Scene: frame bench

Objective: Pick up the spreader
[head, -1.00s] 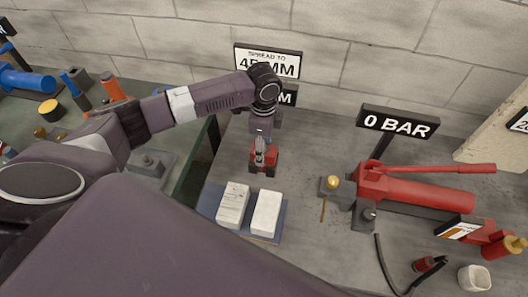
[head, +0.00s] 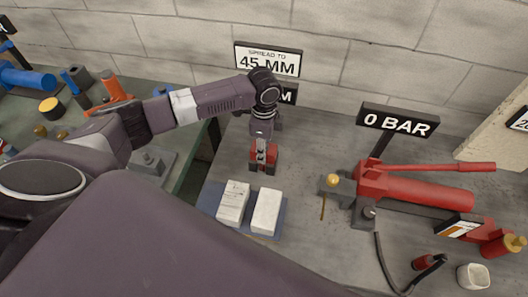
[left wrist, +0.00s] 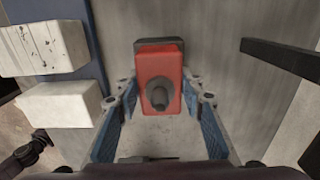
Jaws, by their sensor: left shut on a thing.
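The spreader (head: 256,165) is a small red block with a dark end. It stands on the grey bench below the "45 MM" sign. In the left wrist view the spreader (left wrist: 172,67) sits between my blue-padded fingers, with a dark round stub facing the camera. My left gripper (head: 264,158) points down over it and is shut on it; the gripper also shows in the left wrist view (left wrist: 162,95). The spreader still appears to be at bench level. My right gripper is in neither view.
Two pale blocks (head: 266,212) lie on a blue mat (head: 281,222) in front of the spreader. A red hand pump (head: 415,192) with a hose and a "0 BAR" sign (head: 398,121) stands to the right. A block wall is close behind.

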